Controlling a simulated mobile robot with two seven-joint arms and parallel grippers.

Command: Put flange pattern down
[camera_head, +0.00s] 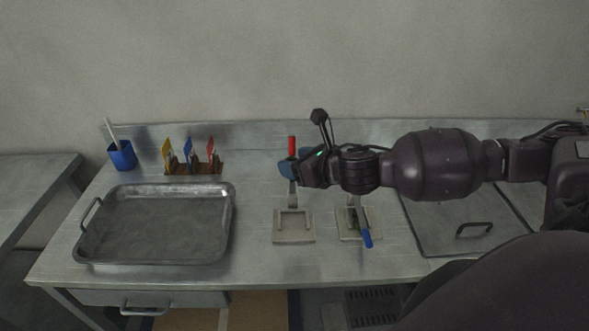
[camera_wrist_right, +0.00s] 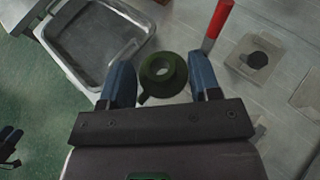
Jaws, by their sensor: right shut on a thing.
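My right gripper (camera_head: 286,170) is shut on the flange pattern (camera_wrist_right: 146,72), a dark green ring with a central hole and a small tab. In the wrist view the pattern sits between the two blue fingers of the right gripper (camera_wrist_right: 160,84). In the head view the gripper hides it. The gripper is above the table, right of the large metal tray (camera_head: 229,222), whose visible floor is empty. A dark shape with bluish tips at the lower left of the wrist view may be my left gripper (camera_wrist_right: 10,136); its state is unclear.
Two square moulds, left (camera_head: 293,238) and right (camera_head: 345,232), stand below my right arm. A red handle (camera_head: 292,146) rises behind the gripper; a blue handle (camera_head: 366,238) lies by the right mould.

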